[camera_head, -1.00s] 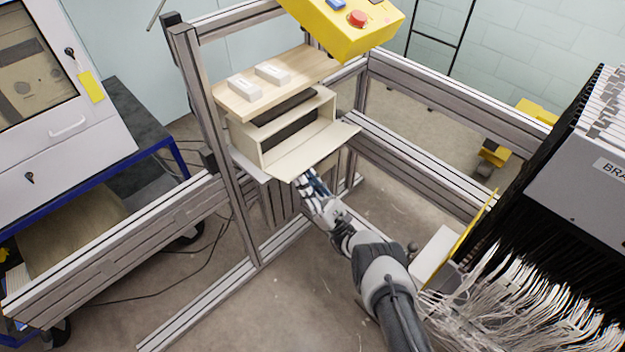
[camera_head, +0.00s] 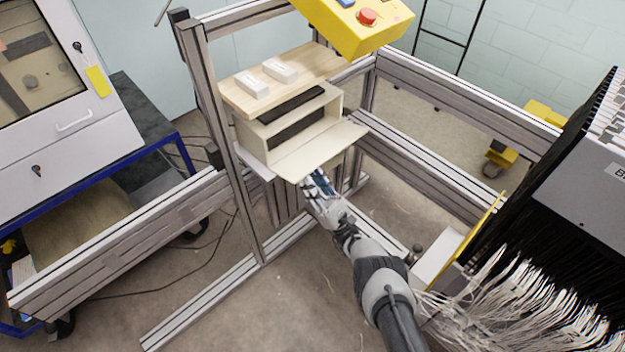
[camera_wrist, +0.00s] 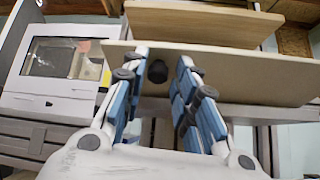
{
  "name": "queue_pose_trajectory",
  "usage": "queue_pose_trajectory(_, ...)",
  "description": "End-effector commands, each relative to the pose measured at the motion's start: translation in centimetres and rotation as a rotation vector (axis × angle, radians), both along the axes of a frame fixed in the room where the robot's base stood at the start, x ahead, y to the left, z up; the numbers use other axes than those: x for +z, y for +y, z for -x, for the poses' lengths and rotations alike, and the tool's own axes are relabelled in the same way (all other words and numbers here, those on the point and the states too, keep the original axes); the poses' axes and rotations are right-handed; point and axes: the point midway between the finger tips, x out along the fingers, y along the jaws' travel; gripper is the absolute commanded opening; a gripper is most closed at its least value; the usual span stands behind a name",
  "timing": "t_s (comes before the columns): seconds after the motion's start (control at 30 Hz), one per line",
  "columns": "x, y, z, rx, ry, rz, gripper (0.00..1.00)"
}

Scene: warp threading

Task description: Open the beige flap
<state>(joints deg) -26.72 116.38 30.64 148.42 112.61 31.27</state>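The beige flap (camera_head: 322,150) stands folded out from the front of the beige box (camera_head: 262,137), about level, so the box's front is open with a dark inside. In the wrist view, the flap's broad face (camera_wrist: 250,75) spans the picture, with a round black knob (camera_wrist: 157,71) on it. My gripper (camera_head: 318,180) is just below the flap's outer edge. In the wrist view, its blue-padded fingers (camera_wrist: 162,62) are apart, one on each side of the knob, with a small gap visible. Contact with the flap cannot be told.
A wooden shelf (camera_head: 305,72) with two white blocks lies over the box. Metal frame posts (camera_head: 222,130) and rails (camera_head: 440,175) surround it. A yellow control box (camera_head: 350,22) hangs above. A dark machine with pale threads (camera_head: 520,290) stands right.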

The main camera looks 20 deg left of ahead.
Motion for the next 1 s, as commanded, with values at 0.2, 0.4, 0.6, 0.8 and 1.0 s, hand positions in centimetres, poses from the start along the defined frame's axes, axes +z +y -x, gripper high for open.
queue_pose_trajectory(0.2,0.1,0.0,0.1,0.002,-0.002,-0.001,0.39)
queue_pose_trajectory(0.4,0.1,0.1,0.1,0.003,-0.002,-0.001,0.39)
queue_pose_trajectory(0.6,0.2,0.1,-0.1,0.002,0.004,0.015,0.39)
queue_pose_trajectory(0.8,0.8,0.2,-0.4,0.000,0.022,0.063,0.39)
queue_pose_trajectory(1.0,1.5,-0.3,-0.4,0.000,0.047,0.121,0.39)
